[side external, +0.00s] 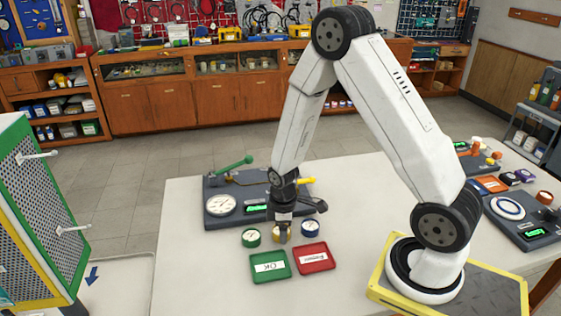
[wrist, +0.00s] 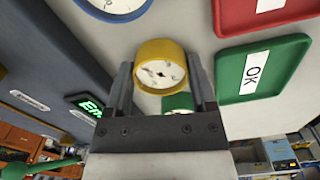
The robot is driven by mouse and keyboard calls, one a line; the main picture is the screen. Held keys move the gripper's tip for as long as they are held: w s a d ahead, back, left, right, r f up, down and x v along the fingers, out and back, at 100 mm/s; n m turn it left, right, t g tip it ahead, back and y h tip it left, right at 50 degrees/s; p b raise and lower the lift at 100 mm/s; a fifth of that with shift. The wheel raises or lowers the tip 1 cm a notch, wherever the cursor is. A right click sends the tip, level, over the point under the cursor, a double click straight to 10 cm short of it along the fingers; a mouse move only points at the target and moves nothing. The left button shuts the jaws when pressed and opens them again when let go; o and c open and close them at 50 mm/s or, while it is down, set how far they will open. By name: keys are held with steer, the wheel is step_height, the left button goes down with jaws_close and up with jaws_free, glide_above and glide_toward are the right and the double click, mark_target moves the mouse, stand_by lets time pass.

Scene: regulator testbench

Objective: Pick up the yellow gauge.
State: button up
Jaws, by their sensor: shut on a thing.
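The yellow gauge (wrist: 160,50) has a white round dial and sits between the two fingers of my gripper (wrist: 160,78) in the wrist view. My gripper is shut on it, with a finger on either side. In the side external view, my gripper (side external: 282,230) points down at the white table and partly covers the yellow gauge (side external: 278,238). I cannot tell whether the gauge touches the table. A green gauge (side external: 251,238) stands to its left and a blue gauge (side external: 311,228) to its right, both close by.
A green OK tray (side external: 270,278) and a red tray (side external: 313,269) lie in front of the gauges. Behind them is the dark test bench (side external: 212,182) with a large dial, a green display and a green lever (side external: 234,162). The table's front left is clear.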

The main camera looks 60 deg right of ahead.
steer(key=shift+r, duration=0.2)
step_height(320, 180, up, 10)
steer(key=shift+f, duration=0.2)
stand_by(0.6)
steer(key=shift+d, duration=0.1)
stand_by(0.5)
steer(key=w+d+m, duration=0.1)
steer(key=w+d, duration=0.3)
steer(key=d, duration=0.3)
steer(key=w+d+f+m, duration=0.1)
steer(key=w+d, duration=0.3)
steer(key=d, duration=0.3)
steer(key=w+d+m, duration=0.1)
steer(key=w+d, duration=0.3)
steer(key=d, duration=0.3)
steer(key=shift+w+d+f, duration=0.1)
steer(key=shift+w+f, duration=0.05)
steer(key=shift+w, duration=0.1)
steer(key=shift+w+d, duration=0.1)
steer(key=shift+d, duration=0.5)
steer(key=shift+f, duration=0.15)
steer(key=shift+f, duration=2.3)
steer(key=shift+f, duration=0.5)
